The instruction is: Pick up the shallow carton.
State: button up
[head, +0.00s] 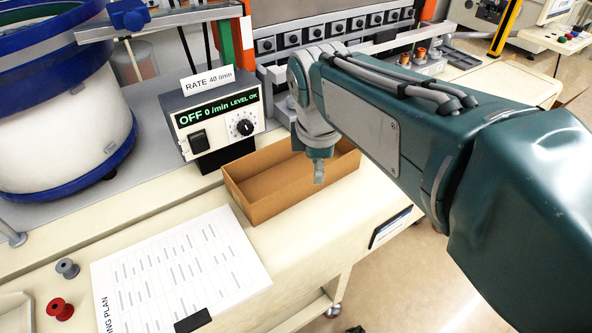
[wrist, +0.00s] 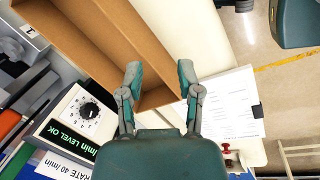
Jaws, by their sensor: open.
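The shallow carton (head: 262,199) is a brown open-topped cardboard box on the cream bench, right of the control box. It looks empty. In the wrist view the carton (wrist: 88,62) fills the upper left, running diagonally. My gripper (head: 319,178) hangs over the carton's right part in the head view, with the arm reaching in from the right. In the wrist view my gripper (wrist: 160,72) is open, its two fingers apart with nothing between them but a view of the carton's near end and the bench. Whether a finger touches the carton cannot be told.
The control box (head: 217,113) stands close behind the carton's left end. A white planning sheet (head: 181,277) with a black clip lies in front. A bowl feeder (head: 62,130) stands at the back left.

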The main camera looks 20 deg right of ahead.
jog(key=w+n, duration=0.2)
jog(key=w+n+g, duration=0.1)
jog(key=w+n, duration=0.2)
jog(key=n, duration=0.1)
jog(key=shift+w+a+f+n+g+h, duration=0.3)
jog(key=shift+w+a+f, duration=0.1)
jog(key=shift+w+f, duration=0.1)
jog(key=shift+f, duration=0.1)
send_over(311, 193)
notch_tip(311, 193, down, 5)
jog(key=f, duration=0.4)
jog(key=shift+w+f, duration=0.2)
jog(key=shift+f, duration=0.1)
jog(key=shift+d+f, duration=0.2)
jog(key=shift+f, duration=0.2)
jog(key=shift+a, duration=0.1)
grip_shut()
